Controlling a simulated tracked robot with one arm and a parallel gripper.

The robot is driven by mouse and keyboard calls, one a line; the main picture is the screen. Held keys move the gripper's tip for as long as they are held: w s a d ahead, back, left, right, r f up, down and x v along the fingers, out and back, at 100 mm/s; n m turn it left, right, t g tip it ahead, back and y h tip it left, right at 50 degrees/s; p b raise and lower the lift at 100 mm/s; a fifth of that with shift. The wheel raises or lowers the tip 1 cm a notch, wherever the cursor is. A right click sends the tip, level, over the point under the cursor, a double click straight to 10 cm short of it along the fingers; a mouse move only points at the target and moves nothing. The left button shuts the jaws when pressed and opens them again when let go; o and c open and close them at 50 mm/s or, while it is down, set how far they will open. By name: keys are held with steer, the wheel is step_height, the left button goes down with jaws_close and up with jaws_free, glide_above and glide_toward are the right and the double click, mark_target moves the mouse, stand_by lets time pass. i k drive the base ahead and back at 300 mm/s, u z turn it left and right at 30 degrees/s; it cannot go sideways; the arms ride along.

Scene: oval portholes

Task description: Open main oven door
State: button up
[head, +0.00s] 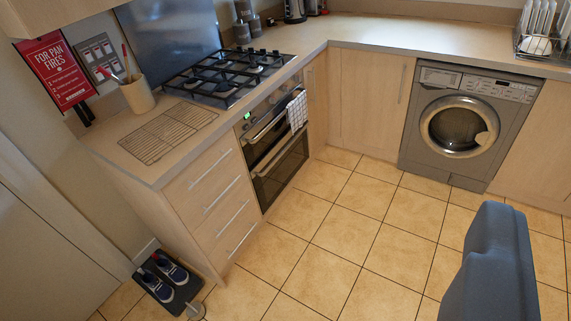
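The built-in oven stands under the hob in the left run of cabinets, with knobs and a green-lit display (246,116) at its top. Its upper door (268,140) is shut, and a checked towel (297,112) hangs at its right end. The main oven door (281,175) is the larger dark glass door below it, and it is also shut. A pale bar, seemingly its handle, runs along its top edge. I see no gripper fingers in the head view, and nothing touches the oven.
Clear tiled floor (335,215) lies before the oven. Drawers (212,195) stand left of it, with shoes on a dark tray (168,279) near their foot. A washing machine (462,125) is at the right. A smooth grey-blue shape (493,265) fills the lower right.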

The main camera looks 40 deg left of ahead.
mark_target(269, 184)
steer(key=u, duration=0.1)
steer(key=i, duration=0.4)
steer(key=u, duration=0.55)
steer(key=i, duration=1.35)
steer(key=u, duration=0.5)
steer(key=i, duration=1.1)
steer(key=u, duration=0.05)
